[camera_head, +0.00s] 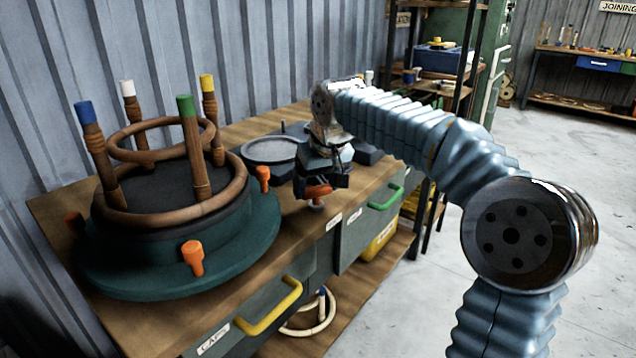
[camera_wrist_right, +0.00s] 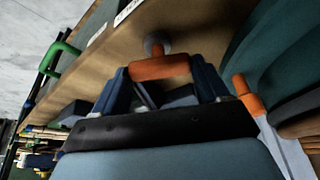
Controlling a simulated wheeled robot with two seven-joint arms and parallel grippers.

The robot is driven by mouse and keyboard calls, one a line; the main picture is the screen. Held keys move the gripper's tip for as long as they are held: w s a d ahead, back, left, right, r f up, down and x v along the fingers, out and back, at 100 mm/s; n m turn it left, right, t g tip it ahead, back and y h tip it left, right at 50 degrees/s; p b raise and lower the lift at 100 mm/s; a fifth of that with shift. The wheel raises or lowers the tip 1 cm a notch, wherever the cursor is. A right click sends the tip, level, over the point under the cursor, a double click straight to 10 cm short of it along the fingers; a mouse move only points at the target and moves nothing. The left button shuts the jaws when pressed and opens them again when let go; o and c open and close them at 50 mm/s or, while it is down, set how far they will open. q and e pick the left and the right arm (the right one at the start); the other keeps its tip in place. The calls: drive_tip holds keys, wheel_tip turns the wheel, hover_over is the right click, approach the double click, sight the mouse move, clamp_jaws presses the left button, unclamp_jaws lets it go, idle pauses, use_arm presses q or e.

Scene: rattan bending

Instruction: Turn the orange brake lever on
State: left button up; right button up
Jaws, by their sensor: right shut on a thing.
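The orange brake lever (camera_head: 317,194) sits on a small round base at the front edge of the workbench, right of the green turntable. My right gripper (camera_head: 322,180) reaches down over it from above and is shut on it. In the right wrist view, the orange lever (camera_wrist_right: 160,67) lies crosswise between the two blue fingers of the gripper (camera_wrist_right: 162,80), with its grey round base beyond it. My left gripper is in neither view.
The green turntable (camera_head: 130,277) carries a rattan stool frame with coloured leg caps. Orange clamps (camera_head: 193,257) stand around its rim, one close to my right gripper (camera_head: 263,178). A grey round dish (camera_head: 270,150) lies behind. Drawers with yellow (camera_head: 268,308) and green handles are below.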

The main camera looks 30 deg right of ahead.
drive_tip(key=m+h, duration=0.1)
drive_tip(key=m, duration=0.2)
drive_tip(key=m+g+h, duration=0.1)
drive_tip(key=m, duration=0.2)
drive_tip(key=shift+w+a, duration=0.1)
drive_tip(key=shift+a, duration=0.1)
drive_tip(key=m+g+h, duration=0.1)
drive_tip(key=m, duration=0.5)
drive_tip(key=shift+w+g+h, duration=0.1)
drive_tip(key=shift+g+h, duration=0.3)
drive_tip(key=shift+m, duration=0.3)
drive_tip(key=o, duration=1.1)
drive_tip(key=shift+c, duration=0.2)
drive_tip(key=v, duration=1.4)
